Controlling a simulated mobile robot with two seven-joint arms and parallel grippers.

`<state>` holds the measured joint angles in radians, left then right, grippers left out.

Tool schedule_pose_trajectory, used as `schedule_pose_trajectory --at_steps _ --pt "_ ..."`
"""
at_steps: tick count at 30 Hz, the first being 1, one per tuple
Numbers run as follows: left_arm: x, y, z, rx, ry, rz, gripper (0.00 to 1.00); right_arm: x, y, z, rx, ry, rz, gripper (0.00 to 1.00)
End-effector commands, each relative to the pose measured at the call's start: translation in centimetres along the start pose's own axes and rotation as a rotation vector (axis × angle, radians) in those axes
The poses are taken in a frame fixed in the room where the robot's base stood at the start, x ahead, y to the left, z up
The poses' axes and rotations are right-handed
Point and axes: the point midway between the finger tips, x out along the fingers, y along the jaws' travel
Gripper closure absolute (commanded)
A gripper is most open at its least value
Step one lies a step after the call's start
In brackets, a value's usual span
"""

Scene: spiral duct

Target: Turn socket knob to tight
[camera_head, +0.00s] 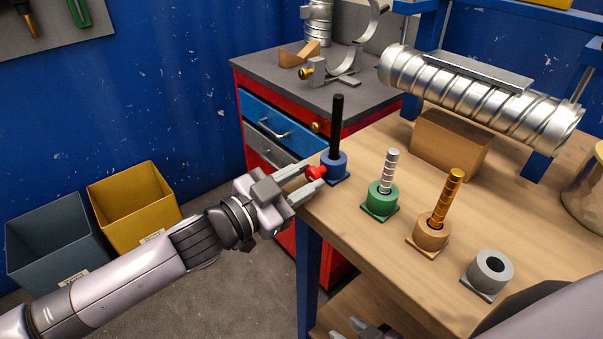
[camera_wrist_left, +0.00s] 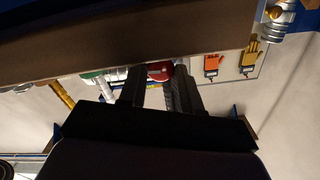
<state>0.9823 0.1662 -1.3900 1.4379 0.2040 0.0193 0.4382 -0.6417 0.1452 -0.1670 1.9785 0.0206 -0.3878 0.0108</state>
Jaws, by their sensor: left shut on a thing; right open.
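A blue socket (camera_head: 335,166) stands near the left edge of the wooden workbench, with a black rod (camera_head: 336,120) upright in it. A red knob (camera_head: 317,173) sticks out of the socket's left side. My left gripper (camera_head: 312,172) reaches in from the left and is shut on the red knob. In the left wrist view, the red knob (camera_wrist_left: 160,70) shows between the two fingers (camera_wrist_left: 157,88). The knob's exact turn angle cannot be told.
A green socket (camera_head: 380,203) with a silver rod, a tan socket (camera_head: 429,236) with a golden rod and an empty grey socket (camera_head: 489,274) stand to the right. A spiral duct (camera_head: 470,95) lies behind. A red cabinet (camera_head: 350,122) stands close behind the blue socket.

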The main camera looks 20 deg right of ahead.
Motion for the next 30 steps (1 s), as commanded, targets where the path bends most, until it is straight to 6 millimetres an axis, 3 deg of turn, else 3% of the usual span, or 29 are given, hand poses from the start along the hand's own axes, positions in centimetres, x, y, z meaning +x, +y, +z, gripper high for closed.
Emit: schedule_pose_trajectory --at_steps 12,13,15,30 --pt "0.00 0.01 0.01 0.088 0.000 0.000 0.98 -0.16 0.19 0.11 -0.003 -0.004 0.005 0.57" --pt "0.00 0.01 0.01 0.087 0.000 0.000 0.64 -0.17 0.18 0.12 -0.003 -0.004 0.004 0.57" --pt "0.00 0.01 0.01 0.087 0.000 0.000 0.42 -0.17 0.16 0.13 -0.003 -0.005 0.004 0.57" --pt "0.00 0.07 0.09 0.085 -0.001 0.000 0.42 -0.20 -0.04 0.08 -0.002 -0.004 0.000 0.57"
